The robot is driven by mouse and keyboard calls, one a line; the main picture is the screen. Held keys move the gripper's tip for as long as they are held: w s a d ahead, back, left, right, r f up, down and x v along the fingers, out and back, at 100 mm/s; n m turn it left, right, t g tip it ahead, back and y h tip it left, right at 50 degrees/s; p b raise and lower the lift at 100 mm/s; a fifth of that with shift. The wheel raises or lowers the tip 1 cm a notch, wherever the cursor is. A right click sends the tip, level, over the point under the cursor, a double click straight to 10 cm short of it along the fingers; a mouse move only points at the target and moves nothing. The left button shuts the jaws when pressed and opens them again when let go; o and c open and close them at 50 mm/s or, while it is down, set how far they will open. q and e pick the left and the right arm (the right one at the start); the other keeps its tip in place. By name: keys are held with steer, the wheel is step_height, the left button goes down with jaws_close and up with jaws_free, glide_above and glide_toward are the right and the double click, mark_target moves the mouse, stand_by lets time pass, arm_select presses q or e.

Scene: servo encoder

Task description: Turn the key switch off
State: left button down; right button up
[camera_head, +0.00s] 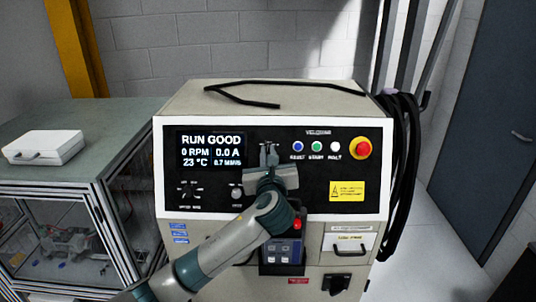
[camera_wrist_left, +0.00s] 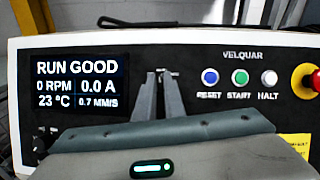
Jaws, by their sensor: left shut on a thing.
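My left gripper (camera_head: 268,148) reaches up to the black control panel (camera_head: 320,190), just right of the display. Its two fingers are close together at the tips and shut on the small key of the key switch (camera_wrist_left: 162,71). The fingers hide most of the switch, so I cannot read which way the key points. The display (camera_head: 211,149) reads RUN GOOD, 0 RPM, 0.0 A, 23 °C and 0.7 MM/S; it also shows in the left wrist view (camera_wrist_left: 78,86). My right gripper is not in view.
Right of the switch are blue (camera_head: 298,147), green (camera_head: 316,147) and white (camera_head: 335,147) buttons and a red emergency knob (camera_head: 360,149). Knobs (camera_head: 190,189) sit below the display. Black cables (camera_head: 403,165) hang at the cabinet's right side. A glass-sided bench (camera_head: 60,205) stands left.

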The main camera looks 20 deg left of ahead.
arm_select(q)
steer(key=n+y, duration=0.1)
steer(key=n, duration=0.1)
steer(key=n+g+y, duration=0.1)
steer(key=n, duration=0.2)
steer(key=shift+d+g, duration=0.15)
steer(key=shift+g, duration=0.15)
steer(key=shift+n+g+y, duration=0.5)
steer(key=shift+n+g, duration=0.3)
steer(key=shift+n, duration=1.3)
steer(key=c, duration=1.8)
jaws_free()
steer(key=shift+c, duration=0.2)
steer(key=shift+s, duration=0.1)
